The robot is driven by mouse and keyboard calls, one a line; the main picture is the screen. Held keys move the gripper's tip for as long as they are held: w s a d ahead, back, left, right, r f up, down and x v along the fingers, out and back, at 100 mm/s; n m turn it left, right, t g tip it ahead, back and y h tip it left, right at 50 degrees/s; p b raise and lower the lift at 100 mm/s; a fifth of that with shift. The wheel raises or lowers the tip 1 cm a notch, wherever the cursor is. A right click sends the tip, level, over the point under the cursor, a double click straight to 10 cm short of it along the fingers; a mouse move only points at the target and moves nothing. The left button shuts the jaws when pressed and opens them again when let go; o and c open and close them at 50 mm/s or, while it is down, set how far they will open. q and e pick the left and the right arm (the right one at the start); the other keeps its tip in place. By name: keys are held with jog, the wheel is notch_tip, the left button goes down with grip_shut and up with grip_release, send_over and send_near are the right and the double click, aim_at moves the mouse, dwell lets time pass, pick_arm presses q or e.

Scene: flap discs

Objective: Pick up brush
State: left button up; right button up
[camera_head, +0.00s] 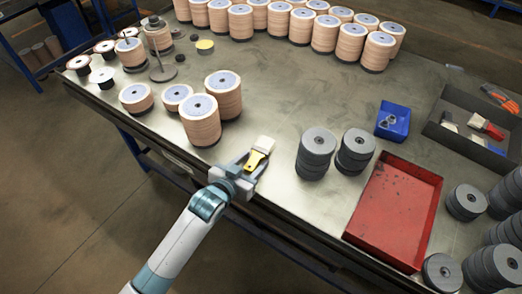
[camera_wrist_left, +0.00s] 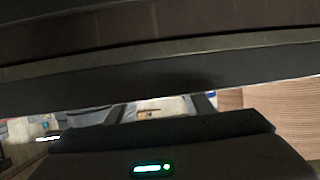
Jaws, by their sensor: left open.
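A brush (camera_head: 262,148) with pale bristles and a yellow handle lies near the front edge of the table (camera_head: 270,110), bristles pointing away from me. My left gripper (camera_head: 251,161) reaches in from the front edge, with its fingers around the yellow handle in the head view. It is open, and I cannot tell whether a finger touches the brush. The left wrist view shows the two dark fingers (camera_wrist_left: 160,108) apart, but the brush cannot be made out clearly there. My right gripper is not in view.
Stacks of tan discs (camera_head: 200,122) stand left of the brush, and grey disc stacks (camera_head: 316,152) stand to its right. A red tray (camera_head: 395,212), a blue bin (camera_head: 393,120) and a dark tray (camera_head: 458,138) holding a red-handled brush (camera_head: 486,127) lie further right. The table's middle is clear.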

aim_at(252, 162)
pick_arm(q)
jog(key=shift+c, duration=0.4)
jog(key=c, duration=1.1)
jog(key=shift+o, duration=0.2)
jog(key=shift+r, duration=0.6)
notch_tip(252, 162, up, 9)
jog(key=b, duration=0.2)
